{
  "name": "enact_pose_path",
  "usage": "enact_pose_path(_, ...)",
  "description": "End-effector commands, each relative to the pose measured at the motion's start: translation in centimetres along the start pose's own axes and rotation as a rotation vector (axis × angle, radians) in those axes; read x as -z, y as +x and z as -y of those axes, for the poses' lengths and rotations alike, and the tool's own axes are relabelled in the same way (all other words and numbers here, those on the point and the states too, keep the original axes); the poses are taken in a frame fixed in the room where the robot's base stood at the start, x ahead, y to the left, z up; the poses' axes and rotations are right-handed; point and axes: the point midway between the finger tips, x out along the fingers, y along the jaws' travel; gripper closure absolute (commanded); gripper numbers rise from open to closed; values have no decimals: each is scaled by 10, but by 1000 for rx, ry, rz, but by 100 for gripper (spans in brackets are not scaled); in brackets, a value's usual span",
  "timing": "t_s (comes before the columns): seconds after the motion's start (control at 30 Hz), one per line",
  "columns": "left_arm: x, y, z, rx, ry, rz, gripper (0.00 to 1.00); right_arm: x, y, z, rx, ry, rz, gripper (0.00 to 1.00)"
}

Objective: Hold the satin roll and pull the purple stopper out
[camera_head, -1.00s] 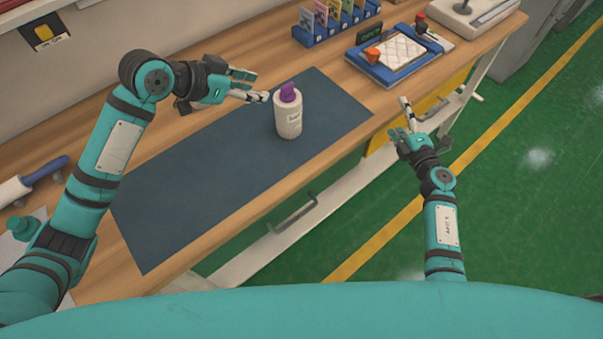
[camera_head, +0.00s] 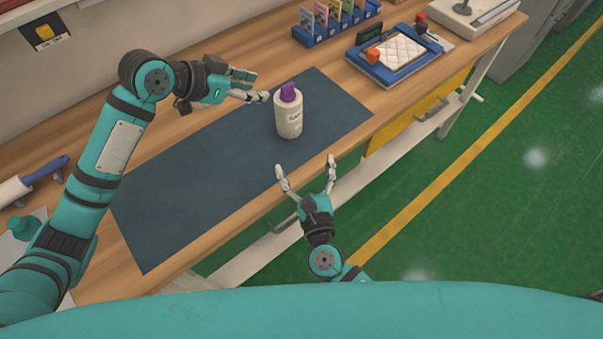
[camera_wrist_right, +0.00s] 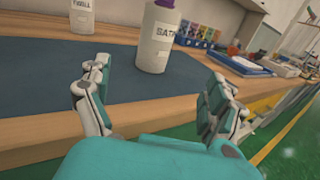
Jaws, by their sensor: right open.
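The satin roll (camera_head: 288,118) is a white upright cylinder on the dark mat (camera_head: 215,160). The purple stopper (camera_head: 288,92) sits in its top. In the right wrist view the roll (camera_wrist_right: 155,42) shows a partly visible "SATI" label, with its top cut off. My left gripper (camera_head: 261,87) is open, its fingers apart and empty, just left of the stopper. My right gripper (camera_head: 305,164) is open and empty, in front of the bench's front edge and below the roll in the picture. In the right wrist view its fingers (camera_wrist_right: 160,78) spread to either side, with the roll beyond them.
Another white labelled object (camera_wrist_right: 83,15) stands left of the roll in the right wrist view. A blue card rack (camera_head: 338,24) and a blue tray (camera_head: 380,74) stand at the back right. A roller with a blue handle (camera_head: 45,173) lies at far left. The mat around the roll is clear.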

Motion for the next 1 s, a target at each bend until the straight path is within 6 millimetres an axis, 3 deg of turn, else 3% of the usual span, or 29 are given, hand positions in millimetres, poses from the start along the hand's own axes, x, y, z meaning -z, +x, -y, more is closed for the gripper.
enact_pose_path(0.13,0,0,0,0,0,0,62,1,-11,-10,5,-42,-2,8)
enact_pose_path(0.27,0,0,0,0,0,0,62,1,0,-12,7,-46,0,8)
enact_pose_path(1.0,0,0,0,0,0,0,62,2,139,-11,5,-46,-2,8)
